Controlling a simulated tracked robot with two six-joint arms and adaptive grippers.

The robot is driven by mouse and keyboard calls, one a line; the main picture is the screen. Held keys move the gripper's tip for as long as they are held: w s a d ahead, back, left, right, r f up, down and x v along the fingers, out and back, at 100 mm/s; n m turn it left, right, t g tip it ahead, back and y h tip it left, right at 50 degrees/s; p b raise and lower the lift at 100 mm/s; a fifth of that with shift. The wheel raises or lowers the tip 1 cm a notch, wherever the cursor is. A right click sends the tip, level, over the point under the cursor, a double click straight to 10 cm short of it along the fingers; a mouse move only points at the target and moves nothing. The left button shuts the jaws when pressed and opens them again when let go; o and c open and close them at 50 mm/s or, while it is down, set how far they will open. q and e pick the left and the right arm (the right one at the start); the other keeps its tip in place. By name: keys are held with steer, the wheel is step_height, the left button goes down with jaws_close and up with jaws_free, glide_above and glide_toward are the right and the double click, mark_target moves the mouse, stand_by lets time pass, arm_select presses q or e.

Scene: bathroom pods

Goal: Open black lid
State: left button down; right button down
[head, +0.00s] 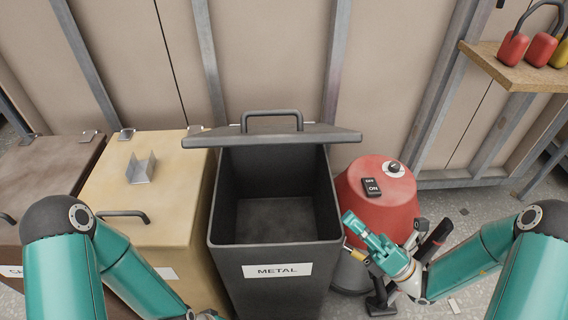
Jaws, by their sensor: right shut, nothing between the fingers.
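The black lid (272,135) stands raised at the back of the black bin labelled METAL (225,255), seen nearly edge-on with its handle (272,115) on top. The bin's mouth is uncovered and its inside looks empty. My right gripper (358,234) is shut and empty beside the bin's right wall, below the lid and apart from it. I cannot tell whether it touches the bin. My left arm comes in at the lower left, and its gripper fingers are out of the picture.
A tan bin (107,190) with a closed lid stands left of the black bin, and a brown one (45,170) beyond it. A red vacuum (365,195) stands close on the right. A shelf (520,72) with red weights is at upper right.

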arm_select(q)
steer(key=shift+f+b, duration=0.3)
steer(key=shift+b, duration=0.05)
arm_select(e)
steer(key=x, duration=1.8)
steer(key=shift+a, duration=0.35)
steer(key=shift+w+r, duration=0.1)
